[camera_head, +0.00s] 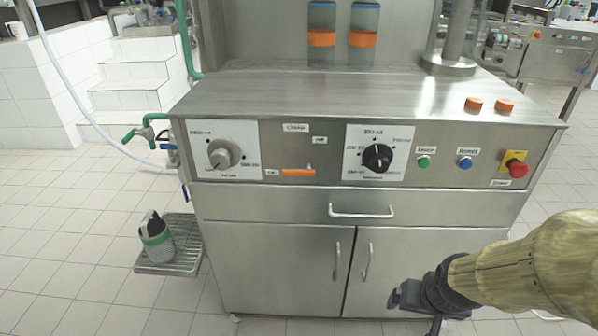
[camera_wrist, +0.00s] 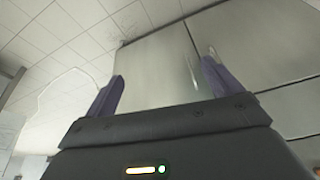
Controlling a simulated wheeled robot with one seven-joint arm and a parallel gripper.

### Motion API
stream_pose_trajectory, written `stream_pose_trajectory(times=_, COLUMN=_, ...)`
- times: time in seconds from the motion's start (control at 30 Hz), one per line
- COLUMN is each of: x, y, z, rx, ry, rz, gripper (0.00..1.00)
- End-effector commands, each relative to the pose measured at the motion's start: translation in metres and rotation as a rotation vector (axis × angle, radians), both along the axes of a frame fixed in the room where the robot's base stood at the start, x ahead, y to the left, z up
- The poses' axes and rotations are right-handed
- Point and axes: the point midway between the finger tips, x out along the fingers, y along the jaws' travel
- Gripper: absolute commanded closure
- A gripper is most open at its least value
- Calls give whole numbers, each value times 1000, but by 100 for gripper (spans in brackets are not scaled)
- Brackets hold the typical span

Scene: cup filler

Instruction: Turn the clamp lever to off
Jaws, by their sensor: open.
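The clamp lever appears to be the orange bar (camera_head: 298,172) on the front panel of the steel machine, between the two dials; it lies horizontal, pointing left to right. Its small labels are too blurred to read surely. My gripper (camera_head: 396,296) is low at the right, in front of the cabinet doors, well below and to the right of the lever. In the wrist view my gripper (camera_wrist: 160,90) has its two fingers wide apart with nothing between them. The lever does not show in the wrist view.
A grey dial (camera_head: 222,156) and a black dial (camera_head: 377,157) flank the lever. Green (camera_head: 424,162) and blue (camera_head: 465,163) buttons and a red emergency knob (camera_head: 516,168) sit to the right. A drawer handle (camera_head: 361,212) sticks out below.

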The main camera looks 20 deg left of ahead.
Motion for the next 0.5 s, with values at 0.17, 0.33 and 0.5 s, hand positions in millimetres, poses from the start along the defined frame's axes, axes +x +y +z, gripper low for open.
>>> stream_pose_trajectory(times=0.17, x=38, y=65, z=12, rx=62, ry=-224, rz=87, gripper=9)
stream_pose_trajectory(times=0.33, x=62, y=128, z=34, rx=120, ry=-460, rz=143, gripper=9)
stream_pose_trajectory(times=0.5, x=68, y=183, z=61, rx=160, ry=-686, rz=172, gripper=9)
